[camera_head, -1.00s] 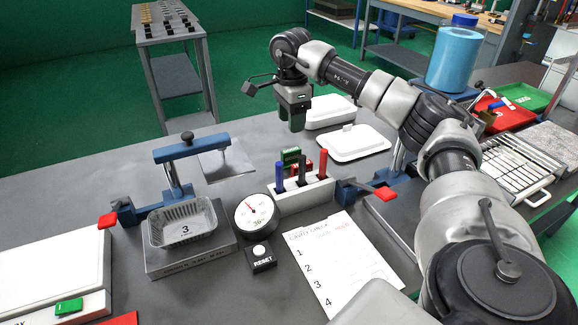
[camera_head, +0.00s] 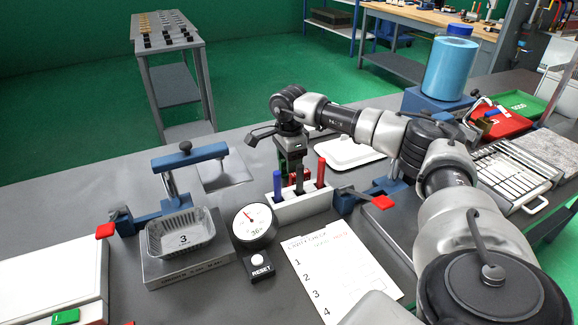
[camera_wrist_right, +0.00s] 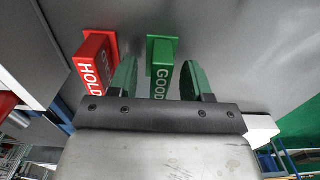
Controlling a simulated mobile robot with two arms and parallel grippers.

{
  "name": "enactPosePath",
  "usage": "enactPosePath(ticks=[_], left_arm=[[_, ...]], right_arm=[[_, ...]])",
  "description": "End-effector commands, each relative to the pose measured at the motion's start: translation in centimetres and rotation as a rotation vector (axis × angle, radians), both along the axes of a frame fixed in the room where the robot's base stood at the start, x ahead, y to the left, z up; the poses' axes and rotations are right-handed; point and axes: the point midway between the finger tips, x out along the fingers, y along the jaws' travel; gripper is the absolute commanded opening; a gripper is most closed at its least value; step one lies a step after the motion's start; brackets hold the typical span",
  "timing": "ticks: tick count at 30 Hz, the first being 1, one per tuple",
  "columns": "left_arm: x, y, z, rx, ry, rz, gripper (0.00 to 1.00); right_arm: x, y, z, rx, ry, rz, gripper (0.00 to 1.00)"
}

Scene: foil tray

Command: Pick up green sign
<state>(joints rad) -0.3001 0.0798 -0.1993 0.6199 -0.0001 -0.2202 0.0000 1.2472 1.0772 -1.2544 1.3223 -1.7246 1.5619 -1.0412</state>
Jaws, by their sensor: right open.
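The green sign (camera_wrist_right: 162,62), marked GOOD, stands upright in the right wrist view. My right gripper (camera_wrist_right: 160,80) is open, with one green finger on each side of the sign. The left finger appears closer to it than the right finger. In the head view my right gripper (camera_head: 291,165) points down behind the marker holder and hides most of the green sign. My left gripper is not in view.
A red HOLD sign (camera_wrist_right: 95,62) stands just left of the green one. A white holder (camera_head: 305,203) with blue, black and red markers is in front. A dial gauge (camera_head: 253,224) and foil tray (camera_head: 180,250) stand left.

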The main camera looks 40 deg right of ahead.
Motion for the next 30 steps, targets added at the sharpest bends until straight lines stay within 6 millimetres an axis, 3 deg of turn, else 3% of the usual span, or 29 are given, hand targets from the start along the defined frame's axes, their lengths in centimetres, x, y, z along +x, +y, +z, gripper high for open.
enactPosePath(ticks=[2,12,22,30], left_arm=[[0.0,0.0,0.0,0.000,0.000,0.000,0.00],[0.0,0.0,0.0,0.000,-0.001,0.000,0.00],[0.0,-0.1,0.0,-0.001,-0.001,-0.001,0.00],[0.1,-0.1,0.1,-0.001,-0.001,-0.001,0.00]], right_arm=[[0.0,0.0,0.0,0.000,0.000,0.000,0.49],[0.0,0.0,0.1,0.000,0.000,0.000,0.00],[0.1,0.0,1.0,0.000,-0.002,0.000,0.00],[0.1,0.1,6.2,0.001,-0.006,0.001,0.00]])
